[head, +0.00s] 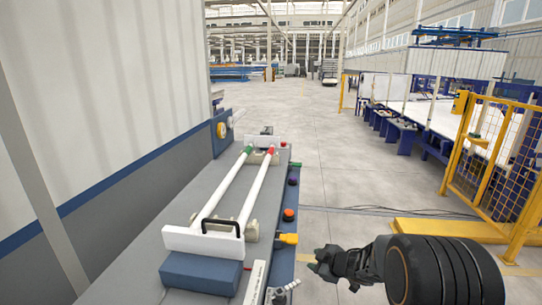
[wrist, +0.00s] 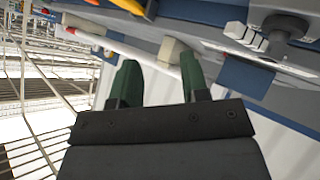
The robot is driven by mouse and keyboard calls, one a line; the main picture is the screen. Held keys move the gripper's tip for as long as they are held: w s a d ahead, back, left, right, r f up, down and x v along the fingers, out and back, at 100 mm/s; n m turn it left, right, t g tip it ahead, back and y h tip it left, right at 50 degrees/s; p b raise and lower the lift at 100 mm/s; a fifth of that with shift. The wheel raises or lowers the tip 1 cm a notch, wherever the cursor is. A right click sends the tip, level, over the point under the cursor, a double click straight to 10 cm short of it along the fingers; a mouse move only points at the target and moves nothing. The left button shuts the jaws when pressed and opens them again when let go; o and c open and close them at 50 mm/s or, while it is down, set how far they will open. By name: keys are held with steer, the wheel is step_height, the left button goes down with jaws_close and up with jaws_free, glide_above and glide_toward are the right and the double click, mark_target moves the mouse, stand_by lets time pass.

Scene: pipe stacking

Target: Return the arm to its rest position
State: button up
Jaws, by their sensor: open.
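My gripper (head: 322,264) is to the right of the grey machine bench, in the lower right of the head view, over the floor and clear of the bench. In the wrist view its two green fingers (wrist: 158,64) are spread apart with nothing between them. Two white pipes lie side by side on the bench, the left pipe (head: 219,187) with a green end and the right pipe (head: 257,188) with a red end. They run from a far holder to a white near block (head: 185,239). My gripper is apart from both pipes.
The bench (head: 130,277) has a blue side with buttons and a yellow connector (head: 289,238). A yellow fence (head: 485,160) stands on the right, with a yellow floor beam (head: 440,229) below it. The aisle floor (head: 330,150) ahead is free.

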steer(key=s+d+r+m+g+h+p, duration=0.2)
steer(key=s+d+r+m+g+h, duration=0.3)
steer(key=s+d+m+h, duration=0.6)
steer(key=s+a+r+m+y+p, duration=0.1)
steer(key=s+a+r+y, duration=0.1)
steer(key=s+a+r, duration=0.2)
steer(key=s+a+r+m+y+p, duration=0.1)
steer(key=s+a+r, duration=0.4)
steer(key=s, duration=0.5)
steer(key=shift+a+r+g+y+p, duration=0.25)
steer(key=shift+r+y+p, duration=0.3)
steer(key=shift+y, duration=0.45)
steer(key=shift+m, duration=0.3)
